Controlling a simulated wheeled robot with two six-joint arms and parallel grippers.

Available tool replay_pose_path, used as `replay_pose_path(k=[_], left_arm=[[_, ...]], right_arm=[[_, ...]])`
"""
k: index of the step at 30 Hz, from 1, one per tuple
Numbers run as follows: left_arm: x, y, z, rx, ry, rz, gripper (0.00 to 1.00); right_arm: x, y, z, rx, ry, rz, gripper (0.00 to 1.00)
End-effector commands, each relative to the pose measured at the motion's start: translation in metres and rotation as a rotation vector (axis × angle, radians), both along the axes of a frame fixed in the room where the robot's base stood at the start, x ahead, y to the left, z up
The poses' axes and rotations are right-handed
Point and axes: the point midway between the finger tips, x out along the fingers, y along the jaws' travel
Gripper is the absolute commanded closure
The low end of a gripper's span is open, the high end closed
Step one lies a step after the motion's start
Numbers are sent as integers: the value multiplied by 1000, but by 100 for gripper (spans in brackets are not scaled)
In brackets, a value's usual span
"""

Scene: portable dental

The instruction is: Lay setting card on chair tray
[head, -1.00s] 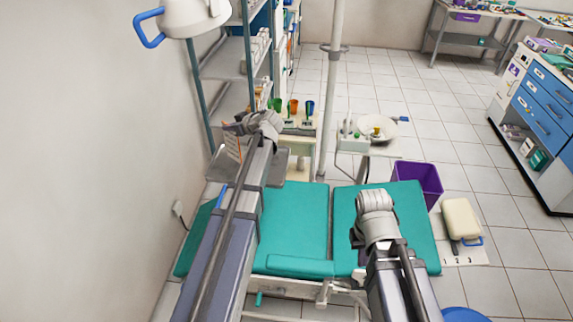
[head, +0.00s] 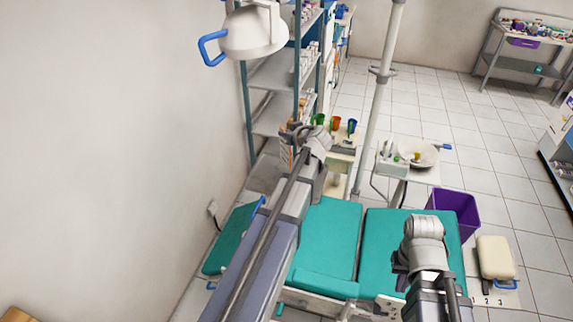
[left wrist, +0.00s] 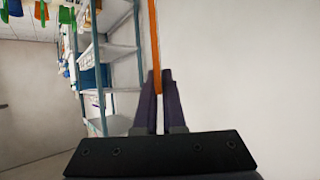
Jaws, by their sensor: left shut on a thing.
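My left gripper (head: 288,137) is shut on the setting card (head: 287,158). The card hangs upright and edge-on, a pale sheet with orange on it. In the left wrist view the card (left wrist: 154,35) is a thin orange strip between the two dark fingers (left wrist: 153,95). The grey chair tray (head: 263,173) lies beyond my left arm and is mostly hidden by it. The card appears above or beside the tray; I cannot tell if they touch. My right gripper (head: 400,272) hangs over the teal chair (head: 325,240), its fingers mostly hidden by the wrist.
A lamp (head: 250,32) with a blue handle hangs at upper left, near the shelf rack (head: 272,75). A pole (head: 378,90) and a basin unit (head: 412,160) stand behind the chair. A purple bin (head: 456,212) and a cream stool (head: 495,257) are at right. A wall bounds the left.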

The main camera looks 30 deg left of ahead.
Motion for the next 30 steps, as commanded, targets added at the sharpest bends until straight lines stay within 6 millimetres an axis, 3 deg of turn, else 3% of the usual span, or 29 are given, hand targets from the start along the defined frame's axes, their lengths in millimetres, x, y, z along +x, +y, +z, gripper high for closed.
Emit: replay_pose_path(k=[1, 9, 17, 27, 30], left_arm=[[0, 0, -13, 0, 0, 0, 100], [0, 0, -52, 0, 0, 0, 100], [0, 0, -55, 0, 0, 0, 100], [0, 0, -91, 0, 0, 0, 100], [0, 0, -92, 0, 0, 0, 100]], right_arm=[[0, 0, -13, 0, 0, 1, 100], [0, 0, -52, -1, 0, 2, 100], [0, 0, -55, -1, 0, 1, 100], [0, 0, -91, -1, 0, 0, 100], [0, 0, -92, -1, 0, 0, 100]])
